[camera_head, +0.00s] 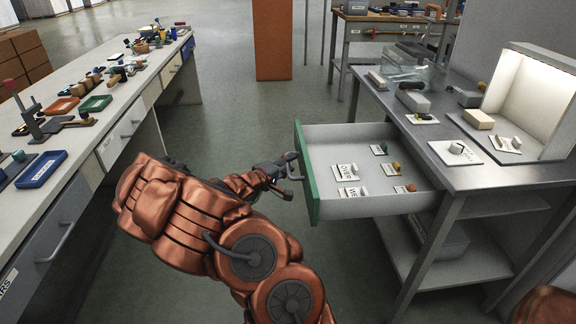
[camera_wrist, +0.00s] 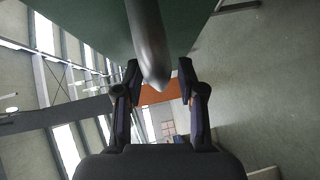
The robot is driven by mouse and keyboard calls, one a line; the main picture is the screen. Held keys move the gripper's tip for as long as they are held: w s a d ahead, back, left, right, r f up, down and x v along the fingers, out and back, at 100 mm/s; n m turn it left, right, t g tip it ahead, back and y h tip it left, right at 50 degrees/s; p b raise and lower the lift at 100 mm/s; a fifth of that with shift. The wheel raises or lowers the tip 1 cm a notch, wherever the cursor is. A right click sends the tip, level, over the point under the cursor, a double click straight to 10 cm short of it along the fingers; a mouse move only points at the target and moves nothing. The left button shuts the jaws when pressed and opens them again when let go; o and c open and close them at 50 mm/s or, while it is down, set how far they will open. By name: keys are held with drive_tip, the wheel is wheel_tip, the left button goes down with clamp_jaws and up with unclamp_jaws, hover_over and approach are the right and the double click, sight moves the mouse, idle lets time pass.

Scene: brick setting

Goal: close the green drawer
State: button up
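The green drawer stands pulled out to the left from under the metal table, its green front (camera_head: 308,185) facing the aisle. Inside lie small parts beside white labels. My gripper (camera_head: 284,176) is at the outer side of the green front, near the handle. In the wrist view the green front (camera_wrist: 90,22) fills the top, and the grey handle bar (camera_wrist: 149,45) hangs between the fingers of my gripper (camera_wrist: 158,75). The fingers are apart, with gaps on both sides of the bar. The head view does not show clearly whether they touch the handle.
The metal table (camera_head: 490,178) at right carries labelled parts, a clear bin and a lit box (camera_head: 532,98). A lower shelf (camera_head: 455,262) is under the drawer. A long workbench (camera_head: 100,125) with trays and tools runs along the left. The aisle floor (camera_head: 228,110) is clear.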

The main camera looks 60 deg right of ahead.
drive_tip(key=shift+c, duration=0.3)
clamp_jaws()
idle(0.5)
